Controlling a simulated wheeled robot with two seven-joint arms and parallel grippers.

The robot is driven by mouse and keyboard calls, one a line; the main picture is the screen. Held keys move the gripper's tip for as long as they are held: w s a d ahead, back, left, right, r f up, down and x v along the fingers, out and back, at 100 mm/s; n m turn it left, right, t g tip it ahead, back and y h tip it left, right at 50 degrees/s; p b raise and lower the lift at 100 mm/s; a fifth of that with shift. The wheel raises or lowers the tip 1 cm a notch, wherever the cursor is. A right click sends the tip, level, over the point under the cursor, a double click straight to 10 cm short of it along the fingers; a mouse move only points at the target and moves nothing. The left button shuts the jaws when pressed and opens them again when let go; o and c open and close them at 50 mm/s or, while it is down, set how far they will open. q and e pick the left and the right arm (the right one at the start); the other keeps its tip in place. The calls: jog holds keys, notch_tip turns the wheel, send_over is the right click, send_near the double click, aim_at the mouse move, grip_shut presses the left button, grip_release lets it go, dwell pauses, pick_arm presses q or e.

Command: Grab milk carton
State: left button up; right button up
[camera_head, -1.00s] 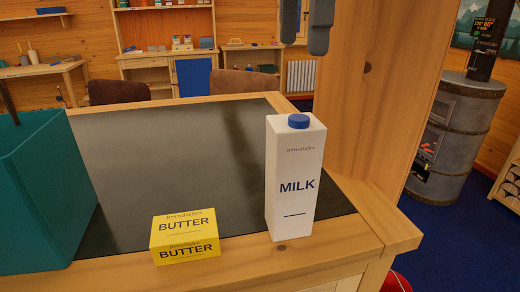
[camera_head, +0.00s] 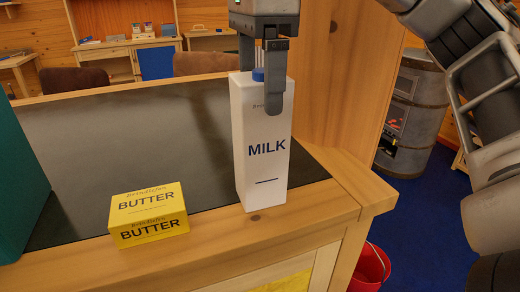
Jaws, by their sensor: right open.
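The white milk carton (camera_head: 262,165) with a blue cap stands upright at the near right of the counter. My right gripper (camera_head: 262,85) is above it, pointing down and open. One finger hangs in front of the carton's upper front face and the other is partly hidden behind its top, so the cap lies between them. Whether the fingers touch the carton cannot be told. My left gripper is not in view.
A yellow butter box (camera_head: 148,214) sits left of the carton. A teal container (camera_head: 20,190) stands at the far left. A wooden post (camera_head: 345,90) rises behind the carton at right. The dark countertop (camera_head: 120,135) is otherwise clear. A red bucket (camera_head: 370,268) is on the floor.

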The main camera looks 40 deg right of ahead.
aim_at(261, 100)
jog(key=shift+d+f, duration=0.1)
jog(key=shift+f, duration=1.45)
jog(key=c, duration=1.7)
jog(key=shift+r, duration=0.1)
grip_shut()
